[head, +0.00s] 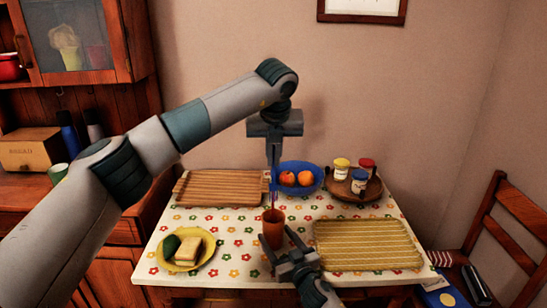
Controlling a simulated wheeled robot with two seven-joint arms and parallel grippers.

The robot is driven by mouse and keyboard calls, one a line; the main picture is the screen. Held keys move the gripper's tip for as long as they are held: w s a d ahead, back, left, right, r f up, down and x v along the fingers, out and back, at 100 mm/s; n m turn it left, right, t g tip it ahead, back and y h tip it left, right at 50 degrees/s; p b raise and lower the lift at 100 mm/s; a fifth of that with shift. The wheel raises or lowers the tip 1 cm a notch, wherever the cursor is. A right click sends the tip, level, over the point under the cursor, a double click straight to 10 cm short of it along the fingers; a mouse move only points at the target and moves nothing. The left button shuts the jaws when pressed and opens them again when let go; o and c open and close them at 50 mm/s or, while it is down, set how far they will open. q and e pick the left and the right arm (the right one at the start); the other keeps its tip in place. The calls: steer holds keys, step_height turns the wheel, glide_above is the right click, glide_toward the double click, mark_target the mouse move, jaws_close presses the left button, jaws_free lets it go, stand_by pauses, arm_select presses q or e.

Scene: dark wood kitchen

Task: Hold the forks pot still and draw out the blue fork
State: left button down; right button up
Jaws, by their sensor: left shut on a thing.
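The brown-orange forks pot (272,230) stands upright near the front middle of the table. My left gripper (273,162) points straight down above the pot, shut on the blue fork (273,188). The thin fork runs down from the fingers towards the pot's mouth; whether its lower end is still inside is too small to tell. My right gripper (282,240) comes from the front, its fingers spread on either side of the pot. They look open, with a small gap showing at the right finger.
A yellow plate (160,262) with food is left of the pot, a yellow woven tray (368,265) right. Behind are a striped wooden board (220,203), a blue fruit bowl (318,184) and a round wooden tray (340,190) with jars. A chair (520,236) stands at right.

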steer(key=shift+o, duration=0.3)
steer(key=shift+s, duration=0.1)
steer(key=v, duration=1.1)
steer(key=shift+s+d, duration=0.2)
steer(key=shift+s, duration=0.15)
steer(key=shift+s, duration=0.1)
